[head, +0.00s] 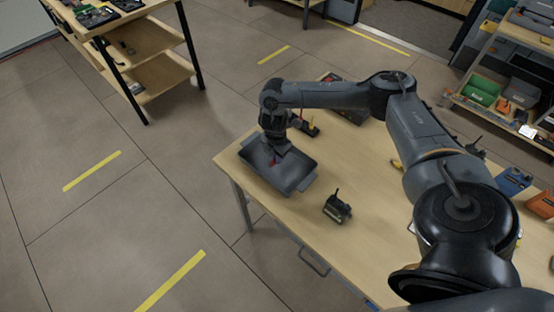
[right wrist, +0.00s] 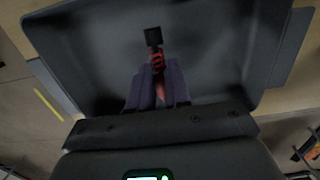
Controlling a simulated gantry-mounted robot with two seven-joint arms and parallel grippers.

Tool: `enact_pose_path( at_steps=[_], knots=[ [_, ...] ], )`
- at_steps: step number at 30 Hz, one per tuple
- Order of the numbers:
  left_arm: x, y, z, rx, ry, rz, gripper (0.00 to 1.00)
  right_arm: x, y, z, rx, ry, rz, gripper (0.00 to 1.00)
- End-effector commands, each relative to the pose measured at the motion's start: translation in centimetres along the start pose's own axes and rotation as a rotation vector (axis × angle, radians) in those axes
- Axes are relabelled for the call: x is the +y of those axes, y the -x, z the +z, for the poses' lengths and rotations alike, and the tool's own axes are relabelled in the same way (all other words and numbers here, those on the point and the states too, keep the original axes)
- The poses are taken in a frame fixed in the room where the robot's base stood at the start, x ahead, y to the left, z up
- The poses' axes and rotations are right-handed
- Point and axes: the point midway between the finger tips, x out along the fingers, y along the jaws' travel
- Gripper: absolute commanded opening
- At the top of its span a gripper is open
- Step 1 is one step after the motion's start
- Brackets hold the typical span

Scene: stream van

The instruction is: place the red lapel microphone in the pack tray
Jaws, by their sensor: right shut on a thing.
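The red lapel microphone (right wrist: 158,62), with a dark square end, is pinched between the fingertips of my right gripper (right wrist: 159,90) in the right wrist view. In the head view the microphone shows only as a small red spot (head: 273,161) below my right gripper (head: 276,153). The pack tray (head: 299,184) is a dark grey open tray near the table's left end. It fills much of the right wrist view (right wrist: 80,60), behind the microphone. The gripper is over the tray's inside; I cannot tell whether the microphone touches its floor. My left gripper is out of view.
A small dark device with an antenna (head: 337,208) stands on the wooden table (head: 290,222), right of the tray. Behind the tray are a dark item with a red part (head: 305,127) and a dark case (head: 345,108), partly hidden by my right arm. The table's front middle is clear.

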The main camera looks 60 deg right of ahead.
Motion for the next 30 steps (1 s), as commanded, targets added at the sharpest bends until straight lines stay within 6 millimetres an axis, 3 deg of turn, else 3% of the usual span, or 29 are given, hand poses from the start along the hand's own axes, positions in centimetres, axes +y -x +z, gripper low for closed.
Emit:
enact_pose_path(
  at_steps=[4, 17, 18, 22, 30],
  knots=[
    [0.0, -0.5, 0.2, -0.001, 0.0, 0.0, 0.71, 0.0, -1.9, -0.1, 0.0, 0.0, -0.001, 0.0],
    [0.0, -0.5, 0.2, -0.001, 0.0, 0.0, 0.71, -0.1, -2.4, -0.1, 0.0, -0.001, -0.001, 0.0],
    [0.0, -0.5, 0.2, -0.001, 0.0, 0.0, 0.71, 0.0, -2.4, -0.1, 0.0, -0.001, -0.001, 0.23],
    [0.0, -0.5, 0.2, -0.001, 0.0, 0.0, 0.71, 0.0, -2.3, -0.1, 0.0, -0.001, 0.0, 0.43],
    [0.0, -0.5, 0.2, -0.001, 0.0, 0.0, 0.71, 0.0, -2.3, -0.1, 0.0, -0.001, 0.0, 0.43]
  ],
)
